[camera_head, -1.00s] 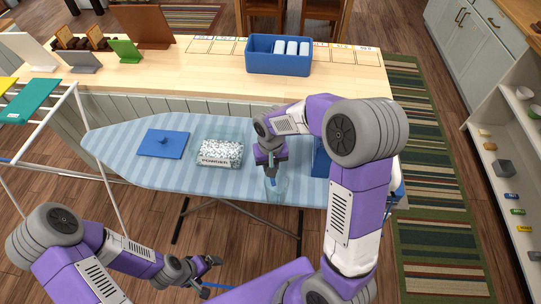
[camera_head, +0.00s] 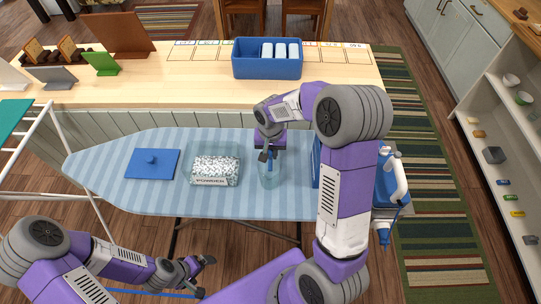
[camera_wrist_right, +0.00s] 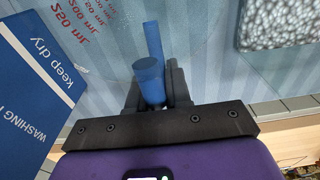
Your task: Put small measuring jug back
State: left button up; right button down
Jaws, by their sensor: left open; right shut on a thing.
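The small measuring jug (camera_head: 269,180) is clear and hard to make out. It stands on or just above the striped ironing board, and red millilitre marks on the jug (camera_wrist_right: 75,22) show in the right wrist view. My right gripper (camera_head: 268,156) is above the jug and shut on its blue handle (camera_wrist_right: 150,80). Whether the jug's base touches the board cannot be told. My left gripper (camera_head: 206,276) is open and empty, low in front of the board.
The ironing board (camera_head: 115,160) holds a blue lid (camera_head: 152,165), a clear tub with speckled powder (camera_head: 215,170) and a blue washing box (camera_head: 316,165), partly behind my right arm. A white-and-blue appliance (camera_head: 396,180) is right of that arm. Behind stands a wooden counter (camera_head: 190,75) with a blue bin (camera_head: 267,62).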

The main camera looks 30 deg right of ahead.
jog(key=shift+f, duration=0.8)
jog(key=shift+f, duration=0.1)
jog(key=c, duration=1.1)
grip_release()
jog(key=shift+o, duration=0.2)
jog(key=shift+r, duration=0.2)
jog(key=r, duration=0.4)
jog(key=r+p, duration=0.1)
jog(key=r, duration=0.7)
jog(key=shift+s+a+p, duration=0.15)
jog(key=shift+s+p, duration=0.1)
jog(key=shift+p, duration=0.05)
